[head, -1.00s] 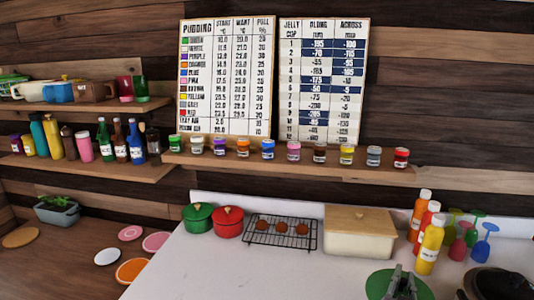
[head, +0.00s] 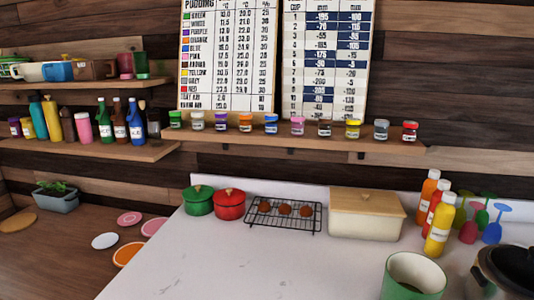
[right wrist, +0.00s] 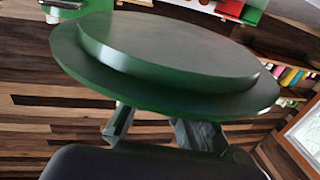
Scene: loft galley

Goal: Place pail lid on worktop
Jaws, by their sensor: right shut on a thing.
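The green pail lid (right wrist: 165,65) fills much of the right wrist view, a round disc with a raised inner ring facing the camera. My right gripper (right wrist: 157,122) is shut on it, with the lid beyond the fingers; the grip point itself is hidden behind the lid. In the head view the green pail (head: 414,268) stands uncovered at the front right, with something dark inside. The white worktop (head: 230,262) stretches to the left of the pail. Neither gripper shows in the head view.
A dark pot (head: 508,268) stands right of the pail, sauce bottles (head: 439,232) and coloured glasses (head: 491,232) behind. A cream bin (head: 366,220), cooling rack (head: 283,217), red pot (head: 230,206) and green pot (head: 198,202) line the back. The worktop's front left and middle are clear.

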